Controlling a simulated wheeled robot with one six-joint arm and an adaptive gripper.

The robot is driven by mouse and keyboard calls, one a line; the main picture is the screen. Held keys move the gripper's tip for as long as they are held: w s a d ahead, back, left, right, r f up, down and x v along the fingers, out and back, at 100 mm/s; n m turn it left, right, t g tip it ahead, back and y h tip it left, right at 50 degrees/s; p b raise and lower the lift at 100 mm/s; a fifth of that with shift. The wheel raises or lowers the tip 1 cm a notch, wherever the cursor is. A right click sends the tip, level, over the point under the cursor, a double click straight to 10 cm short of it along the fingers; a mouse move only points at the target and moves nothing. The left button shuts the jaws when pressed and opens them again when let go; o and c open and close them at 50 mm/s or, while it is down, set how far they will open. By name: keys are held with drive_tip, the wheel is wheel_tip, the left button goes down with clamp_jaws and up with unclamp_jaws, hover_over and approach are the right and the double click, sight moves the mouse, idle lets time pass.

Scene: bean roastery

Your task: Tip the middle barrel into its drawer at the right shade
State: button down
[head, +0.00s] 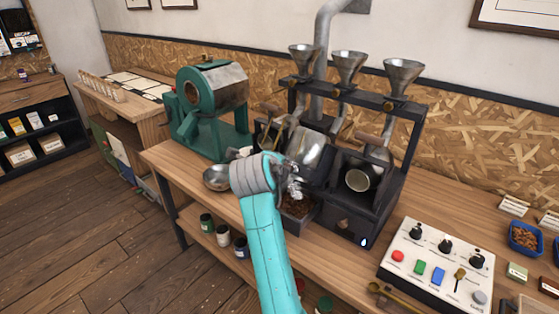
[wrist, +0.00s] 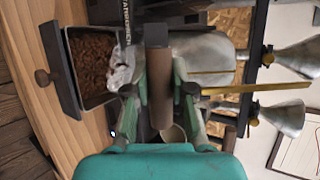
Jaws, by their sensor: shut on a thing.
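The middle barrel (head: 309,150) is a shiny metal drum in the black three-barrel roaster. In the head view it looks tilted down toward the front, and its mouth is hidden behind my arm. The barrel (wrist: 208,55) also shows in the wrist view. My gripper (wrist: 162,92) is shut on the barrel's brown handle (wrist: 161,105). The drawer (head: 312,220) below is pulled out, with brown beans (wrist: 92,60) covering its floor. A crumpled silvery patch (wrist: 121,68) shows between barrel and drawer; I cannot tell what it is.
The right barrel (head: 358,180) faces forward, open. The left barrel (head: 277,132) has a wooden handle. Metal funnels (head: 402,76) stand above. A green roaster (head: 212,105) and a metal bowl (head: 216,178) are to the left. A white control panel (head: 436,265) with knobs and coloured buttons lies right.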

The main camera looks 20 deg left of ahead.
drive_tip(key=shift+s+a+f, duration=0.1)
drive_tip(key=shift+f, duration=0.2)
drive_tip(key=c, duration=1)
unclamp_jaws()
drive_tip(key=shift+r, duration=0.1)
drive_tip(key=shift+s+r, duration=0.1)
drive_tip(key=shift+s, duration=0.05)
drive_tip(key=shift+s+r, duration=0.15)
drive_tip(key=shift+s, duration=0.1)
drive_tip(key=v, duration=1.1)
idle(0.6)
